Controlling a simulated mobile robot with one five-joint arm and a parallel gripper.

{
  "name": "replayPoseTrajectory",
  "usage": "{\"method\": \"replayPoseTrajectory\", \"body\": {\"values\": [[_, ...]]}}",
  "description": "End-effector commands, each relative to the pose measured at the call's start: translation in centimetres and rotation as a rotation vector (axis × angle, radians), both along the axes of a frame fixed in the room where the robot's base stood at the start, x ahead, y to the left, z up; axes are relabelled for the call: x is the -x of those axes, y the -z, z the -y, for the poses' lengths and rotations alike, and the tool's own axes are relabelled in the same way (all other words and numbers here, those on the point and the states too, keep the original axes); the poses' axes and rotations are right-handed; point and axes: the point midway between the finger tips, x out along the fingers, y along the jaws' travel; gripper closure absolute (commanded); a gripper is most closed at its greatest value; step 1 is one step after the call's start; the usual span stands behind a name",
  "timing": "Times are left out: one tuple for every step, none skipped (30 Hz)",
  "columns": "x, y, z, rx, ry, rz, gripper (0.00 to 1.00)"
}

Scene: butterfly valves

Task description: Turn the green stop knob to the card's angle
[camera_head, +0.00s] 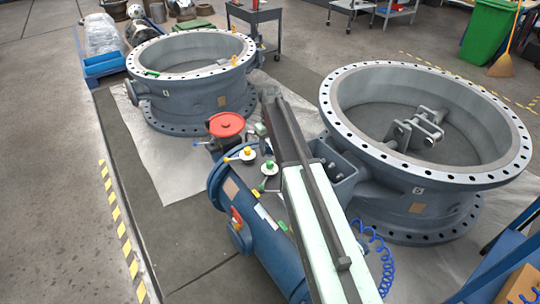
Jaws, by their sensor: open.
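The green stop knob (269,167) sits on a round white dial on top of the blue actuator cylinder (262,243), just left of my arm. A small green tip points from it toward the front. A similar yellow knob (247,153) is just behind and left of it. Small yellow, green and white labels (268,217) lie along the cylinder; I cannot read any angle on them. My arm rises from the bottom, right of the knob, and covers part of the cylinder. I cannot make out my gripper's fingers.
A red handwheel (226,125) stands behind the knobs. A large flanged valve ring (430,180) is close on the right, another (192,75) at the back left. A coiled blue hose (378,250) hangs right of my arm. The floor at left is clear.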

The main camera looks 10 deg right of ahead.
Motion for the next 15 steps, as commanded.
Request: {"method": "replayPoseTrajectory", "body": {"values": [[-0.1,0.2,0.0,0.000,0.072,0.000,0.50],[-0.1,0.3,0.0,0.001,0.114,0.000,0.50],[-0.1,0.4,0.1,0.001,0.153,-0.001,0.50],[-0.1,0.5,0.1,0.001,0.172,-0.001,0.50],[-0.1,0.7,0.1,0.001,0.173,-0.001,0.50],[-0.1,0.7,0.1,0.001,0.171,-0.001,0.50],[-0.1,0.7,0.1,0.001,0.170,-0.001,0.50],[-0.1,0.7,0.1,0.001,0.170,-0.001,0.50],[-0.1,0.9,0.1,0.001,0.169,-0.001,0.50],[-0.1,1.1,0.1,0.001,0.169,-0.001,0.50],[-0.1,1.4,0.1,0.001,0.169,-0.001,0.50],[-0.1,1.8,0.1,0.001,0.168,-0.001,0.50],[-0.1,2.2,0.1,0.001,0.168,-0.001,0.50],[-0.1,2.6,0.1,0.001,0.168,-0.001,0.50],[-0.1,3.3,0.1,0.001,0.168,-0.001,0.50]]}}
